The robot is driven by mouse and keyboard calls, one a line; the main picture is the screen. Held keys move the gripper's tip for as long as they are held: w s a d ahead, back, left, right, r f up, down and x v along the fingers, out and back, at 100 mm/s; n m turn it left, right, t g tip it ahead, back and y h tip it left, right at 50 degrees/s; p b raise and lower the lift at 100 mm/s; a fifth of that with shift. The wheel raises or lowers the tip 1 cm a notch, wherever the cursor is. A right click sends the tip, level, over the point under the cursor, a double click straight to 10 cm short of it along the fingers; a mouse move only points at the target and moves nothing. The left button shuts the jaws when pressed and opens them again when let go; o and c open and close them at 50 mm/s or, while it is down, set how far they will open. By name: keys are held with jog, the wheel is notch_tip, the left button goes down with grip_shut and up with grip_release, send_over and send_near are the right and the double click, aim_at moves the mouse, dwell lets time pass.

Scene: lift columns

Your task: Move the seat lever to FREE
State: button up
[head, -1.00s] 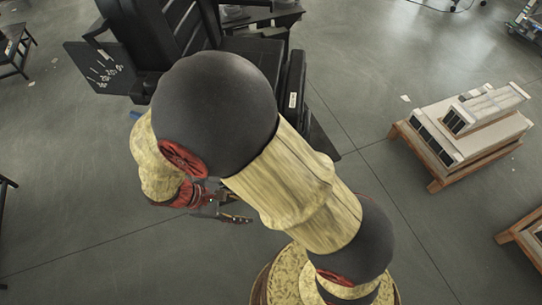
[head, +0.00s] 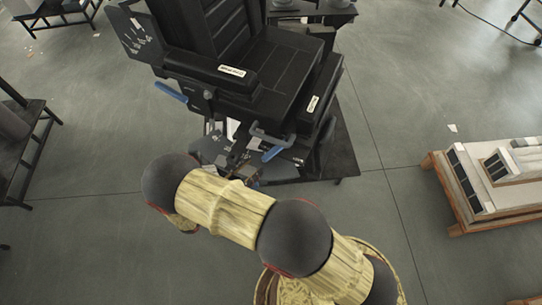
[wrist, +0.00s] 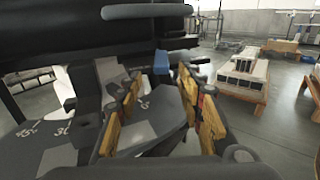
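The black seat (head: 285,65) stands on a dark base in the head view. A blue-ended lever (head: 272,152) sticks out below its front right edge, and another blue lever (head: 170,92) shows at its left side. I cannot read which lever is marked FREE. My gripper (wrist: 160,84) is open in the wrist view, with its two wood-coloured fingers apart. A blue lever end (wrist: 161,62) shows beyond and between the fingertips. I see no contact with it. In the head view my gripper is small and partly hidden beside the seat's lower front.
White labels (head: 232,71) are on the seat's armrest and side. A dark plate with white markings (wrist: 45,135) lies low in the wrist view. A wooden pallet with pale blocks (head: 480,185) stands at right. A dark bench (head: 22,140) is at left. Grey floor between is open.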

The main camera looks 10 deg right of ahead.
aim_at(263, 160)
jog(key=b+x, duration=0.1)
jog(key=x, duration=0.6)
jog(key=shift+w+d+b, duration=0.2)
jog(key=shift+d+b, duration=0.1)
grip_shut()
dwell(0.7)
